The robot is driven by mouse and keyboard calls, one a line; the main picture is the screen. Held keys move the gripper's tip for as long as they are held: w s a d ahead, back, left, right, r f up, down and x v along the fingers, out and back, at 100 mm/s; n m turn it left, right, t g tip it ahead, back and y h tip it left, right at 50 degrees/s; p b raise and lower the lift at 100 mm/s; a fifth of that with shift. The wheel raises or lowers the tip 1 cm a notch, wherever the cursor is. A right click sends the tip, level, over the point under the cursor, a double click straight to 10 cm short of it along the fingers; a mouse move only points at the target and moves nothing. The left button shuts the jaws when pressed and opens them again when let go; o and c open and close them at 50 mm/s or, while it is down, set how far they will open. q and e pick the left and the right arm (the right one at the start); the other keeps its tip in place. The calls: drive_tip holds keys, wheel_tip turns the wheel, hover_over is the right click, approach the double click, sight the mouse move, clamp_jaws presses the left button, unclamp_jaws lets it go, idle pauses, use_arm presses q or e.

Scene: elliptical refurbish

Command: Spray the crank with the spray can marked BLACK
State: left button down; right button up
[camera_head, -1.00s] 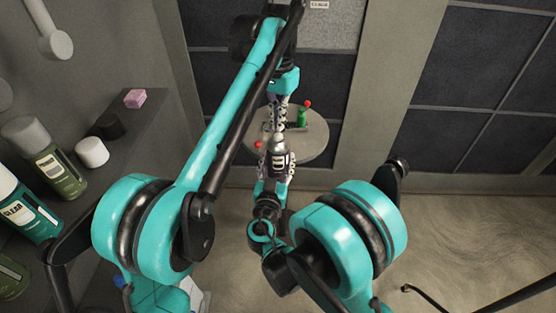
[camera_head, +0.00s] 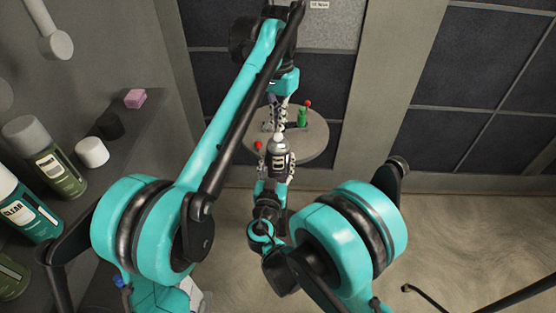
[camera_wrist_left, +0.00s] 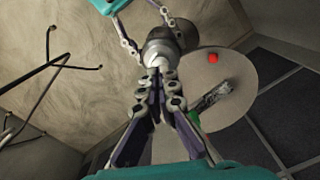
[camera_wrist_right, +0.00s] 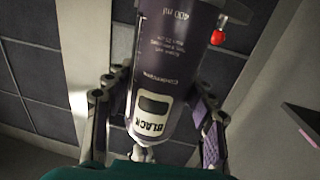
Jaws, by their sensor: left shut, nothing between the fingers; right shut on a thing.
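The spray can marked BLACK (camera_wrist_right: 165,75) is gripped in my right gripper (camera_wrist_right: 155,140); its label fills the right wrist view. Its grey top (camera_head: 279,142) shows in the head view, beside the round table. My left gripper (camera_wrist_left: 156,72) is shut and empty, its fingertips at the can's nozzle end; whether they touch it is unclear. On the table a grey metal piece with a green part (camera_head: 302,118), apparently the crank, is partly hidden by my left gripper.
The round grey table (camera_head: 318,140) stands against a panelled wall.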

use_arm(q)
drive_tip(key=shift+f, duration=0.35)
idle(0.3)
drive_tip(key=shift+f, duration=0.85)
drive_tip(key=shift+r, duration=2.5)
wheel_tip(320, 180, up, 7)
drive_tip(key=shift+r, duration=0.2)
